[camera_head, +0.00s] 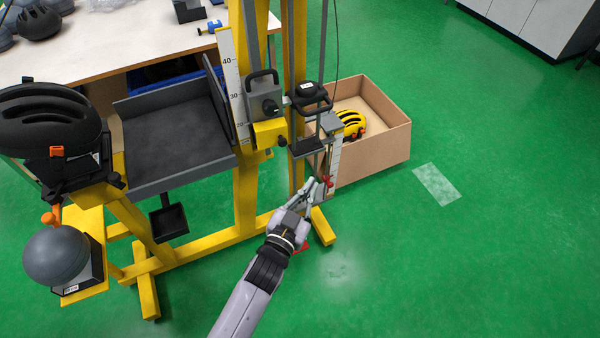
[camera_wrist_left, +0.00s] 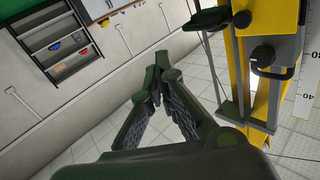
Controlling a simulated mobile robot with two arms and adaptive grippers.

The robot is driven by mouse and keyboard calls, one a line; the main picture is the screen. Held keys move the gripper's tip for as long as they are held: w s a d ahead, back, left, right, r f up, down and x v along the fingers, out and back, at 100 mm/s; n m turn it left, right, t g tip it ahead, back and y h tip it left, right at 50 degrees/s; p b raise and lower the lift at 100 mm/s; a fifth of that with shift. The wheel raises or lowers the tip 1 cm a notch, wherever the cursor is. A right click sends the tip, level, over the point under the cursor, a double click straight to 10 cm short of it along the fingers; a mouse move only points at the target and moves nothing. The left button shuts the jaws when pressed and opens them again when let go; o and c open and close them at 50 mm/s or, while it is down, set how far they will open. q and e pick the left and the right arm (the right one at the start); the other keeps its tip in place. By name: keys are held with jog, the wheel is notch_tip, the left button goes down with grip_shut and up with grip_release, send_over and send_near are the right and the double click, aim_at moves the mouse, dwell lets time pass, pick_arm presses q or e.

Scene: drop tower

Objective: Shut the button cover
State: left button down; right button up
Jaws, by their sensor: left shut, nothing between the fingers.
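My left gripper (camera_head: 312,186) is at the lower front of the yellow drop tower (camera_head: 246,200), with its fingers pointing up and away. In the left wrist view its fingers (camera_wrist_left: 158,75) meet at the tips, shut and empty. A small red part (camera_head: 328,182) shows just right of the fingertips; I cannot tell whether they touch it. A small grey box (camera_head: 331,123) is on the tower's right side, above the gripper. I cannot make out which part is the button cover, or whether it is open. My right gripper is not in view.
The black carriage (camera_head: 311,97) and a grey box with a handle (camera_head: 264,100) sit on the tower. A cardboard box (camera_head: 375,150) with a yellow helmet (camera_head: 351,124) stands behind it. A black helmet (camera_head: 50,120) is at the left. Green floor at the right is mostly clear.

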aim_at(272, 137)
pick_arm(q)
jog(key=s+a+m+b, duration=0.2)
jog(key=a+m+b, duration=0.55)
jog(key=m, duration=0.85)
jog(key=w+d+p, duration=0.2)
jog(key=w, duration=1)
jog(key=shift+w+f+t+p, duration=0.2)
jog(key=shift+w+t+p, duration=0.1)
jog(key=shift+w, duration=0.1)
jog(key=w+y, duration=0.1)
jog(key=w+n+t+y+b, duration=0.1)
jog(key=y, duration=0.1)
jog(key=shift+d+r, duration=0.15)
jog(key=shift+d, duration=0.15)
